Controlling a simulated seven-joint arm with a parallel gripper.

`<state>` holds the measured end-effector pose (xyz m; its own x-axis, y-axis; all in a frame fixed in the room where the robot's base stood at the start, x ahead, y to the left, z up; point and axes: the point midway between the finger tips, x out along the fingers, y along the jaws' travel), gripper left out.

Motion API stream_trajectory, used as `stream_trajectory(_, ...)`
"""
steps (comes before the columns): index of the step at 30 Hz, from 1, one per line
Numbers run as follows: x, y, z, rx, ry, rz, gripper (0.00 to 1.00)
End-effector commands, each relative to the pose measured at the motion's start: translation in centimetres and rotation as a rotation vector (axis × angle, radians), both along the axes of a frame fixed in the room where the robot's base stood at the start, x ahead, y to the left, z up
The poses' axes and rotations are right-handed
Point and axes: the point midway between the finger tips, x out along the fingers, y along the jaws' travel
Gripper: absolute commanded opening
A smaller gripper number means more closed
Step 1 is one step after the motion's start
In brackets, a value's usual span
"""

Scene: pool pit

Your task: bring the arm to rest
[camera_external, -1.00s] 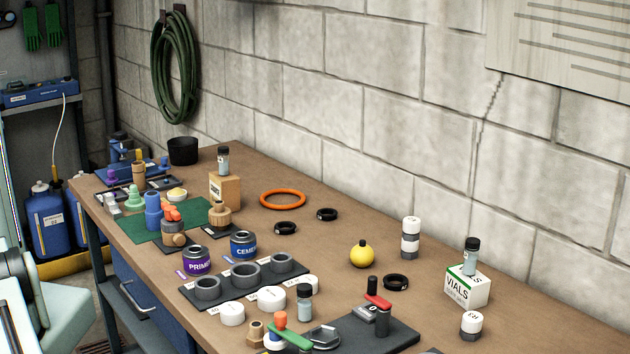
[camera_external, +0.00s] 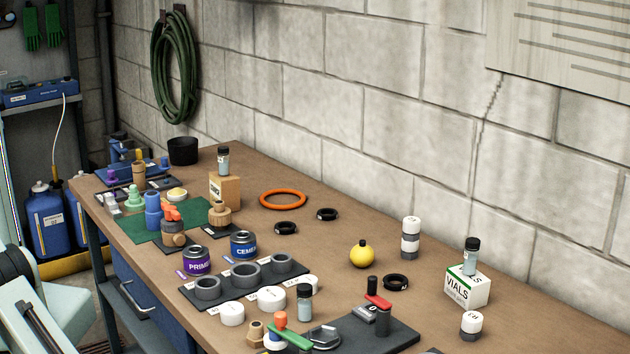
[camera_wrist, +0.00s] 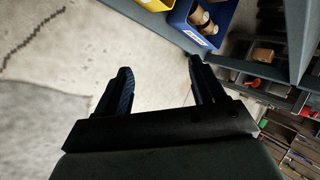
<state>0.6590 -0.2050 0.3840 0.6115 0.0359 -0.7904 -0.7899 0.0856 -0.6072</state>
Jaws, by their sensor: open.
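My gripper (camera_wrist: 160,90) shows in the wrist view with its two dark fingers spread apart and nothing between them. Pale floor lies behind the fingers. In the external view only pale parts of my arm show at the lower left edge, beside the bench, and the fingers cannot be made out there. The brown workbench (camera_external: 350,230) lies to the right of my arm, with a gap between them.
The bench bears a purple primer can (camera_external: 197,262), a blue cement can (camera_external: 243,246), a yellow bulb (camera_external: 362,254), an orange ring (camera_external: 283,199) and a vials box (camera_external: 467,286). In the wrist view, a blue bin (camera_wrist: 203,22) and open shelving are at the upper right.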

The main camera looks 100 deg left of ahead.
Motion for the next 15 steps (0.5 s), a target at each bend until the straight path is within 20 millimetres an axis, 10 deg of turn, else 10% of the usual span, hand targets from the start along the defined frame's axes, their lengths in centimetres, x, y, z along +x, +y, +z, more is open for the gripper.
stream_trajectory(6, -8.8, 11.0, -1.0, -0.043, 0.197, 0.459, 0.69)
stream_trajectory(15, -24.7, 20.0, -0.2, -0.084, 0.511, 1.107, 0.69)
